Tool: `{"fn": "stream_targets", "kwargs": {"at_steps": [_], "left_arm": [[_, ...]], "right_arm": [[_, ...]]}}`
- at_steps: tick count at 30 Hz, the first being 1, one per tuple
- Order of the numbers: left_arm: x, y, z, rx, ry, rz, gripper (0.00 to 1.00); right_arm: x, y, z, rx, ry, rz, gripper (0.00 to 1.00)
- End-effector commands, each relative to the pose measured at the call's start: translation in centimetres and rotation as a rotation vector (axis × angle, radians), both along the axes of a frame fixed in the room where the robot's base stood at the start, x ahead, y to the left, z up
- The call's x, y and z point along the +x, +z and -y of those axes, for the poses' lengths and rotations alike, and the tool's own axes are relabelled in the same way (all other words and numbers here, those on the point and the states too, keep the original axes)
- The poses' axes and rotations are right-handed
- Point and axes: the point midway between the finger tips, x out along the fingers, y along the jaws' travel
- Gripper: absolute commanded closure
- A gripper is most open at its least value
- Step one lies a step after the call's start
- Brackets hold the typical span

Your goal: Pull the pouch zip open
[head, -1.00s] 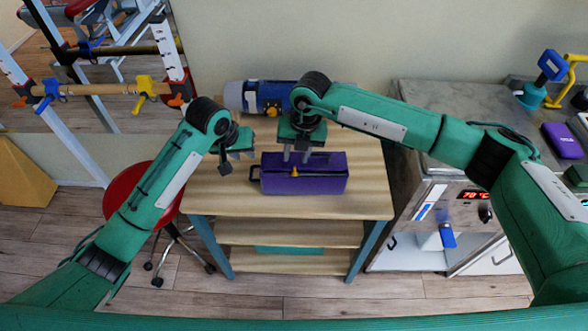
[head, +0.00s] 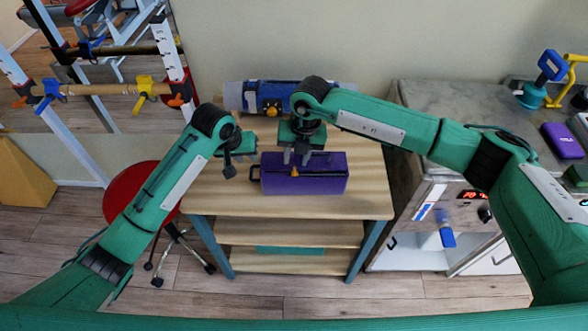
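The purple pouch (head: 325,183) lies on the wooden table top in the head view. A small orange zip pull (head: 294,171) shows on its upper front, left of the middle. A dark loop handle (head: 254,174) sticks out at its left end. My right gripper (head: 296,160) points down just above and behind the zip pull, its fingers apart with a gap between them. I cannot tell whether they touch the pouch. My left gripper (head: 238,160) hangs just left of the pouch, near the loop; its fingers are too small and dark to read.
A grey and blue roll (head: 240,96) lies at the back of the wooden table (head: 350,207). A red stool (head: 120,195) stands at the left. A metal cabinet (head: 415,190) stands at the right. The table front is clear.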

Motion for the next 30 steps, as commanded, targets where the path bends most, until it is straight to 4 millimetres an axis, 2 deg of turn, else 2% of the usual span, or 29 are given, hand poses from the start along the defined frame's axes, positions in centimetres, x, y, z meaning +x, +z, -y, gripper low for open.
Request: {"fn": "stream_targets", "kwargs": {"at_steps": [21, 30], "left_arm": [[0.0, 0.0, 0.0, 0.000, 0.000, 0.000, 0.73], [0.0, 0.0, 0.0, 0.000, 0.000, 0.000, 0.73]], "right_arm": [[0.0, -3.6, 0.0, -0.001, -0.001, -0.001, 0.67], [0.0, -3.9, 0.0, -0.001, 0.000, -0.001, 0.67]]}}
